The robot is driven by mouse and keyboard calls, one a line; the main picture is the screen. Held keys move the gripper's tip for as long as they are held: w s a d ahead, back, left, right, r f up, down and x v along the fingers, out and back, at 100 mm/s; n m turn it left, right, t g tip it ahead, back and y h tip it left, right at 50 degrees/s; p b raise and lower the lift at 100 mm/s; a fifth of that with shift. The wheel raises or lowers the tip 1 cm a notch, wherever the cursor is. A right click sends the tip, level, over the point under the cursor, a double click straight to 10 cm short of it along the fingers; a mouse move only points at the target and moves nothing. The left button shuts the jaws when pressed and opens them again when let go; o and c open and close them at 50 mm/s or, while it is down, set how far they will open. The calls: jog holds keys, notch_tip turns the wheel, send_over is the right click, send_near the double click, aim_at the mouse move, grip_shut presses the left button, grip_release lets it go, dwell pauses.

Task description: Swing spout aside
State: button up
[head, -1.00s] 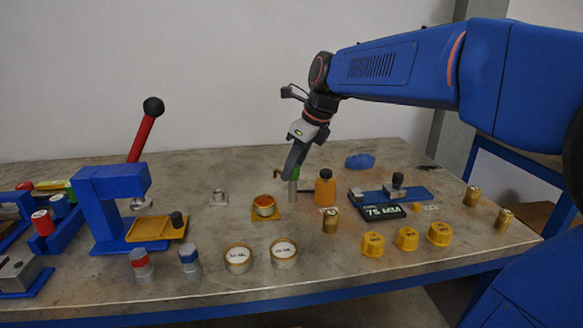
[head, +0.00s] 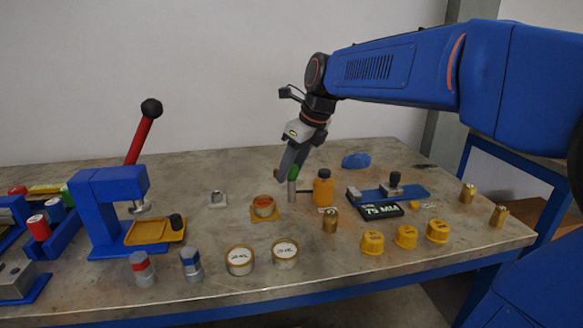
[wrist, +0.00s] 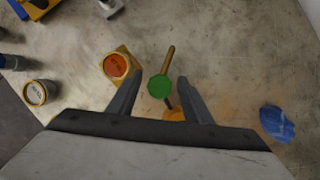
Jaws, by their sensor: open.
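The spout is a brass arm (wrist: 168,60) on a post with a green top (wrist: 159,85). In the wrist view the brass arm points away from my gripper, up the picture and slightly right. In the head view the grey post (head: 292,192) stands beside the orange bottle (head: 323,188), and my fingers partly hide its green top. My gripper (wrist: 160,78) is open, with one finger on each side of the green top. Gaps show between the fingers and the green top in the wrist view. I cannot tell their exact height against the spout.
A round cup with an orange-red top (head: 263,206) sits on a yellow base left of the post. A blue fixture (head: 372,194) and a "75 MM" display (head: 381,209) stand right. Several yellow caps (head: 405,237) and brass pieces stand in front. A blue cloth (wrist: 277,123) lies behind.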

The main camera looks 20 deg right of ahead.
jog(key=shift+r, duration=0.1)
jog(key=v, duration=1.7)
jog(key=shift+s+d+r, duration=0.1)
jog(key=shift+s, duration=0.05)
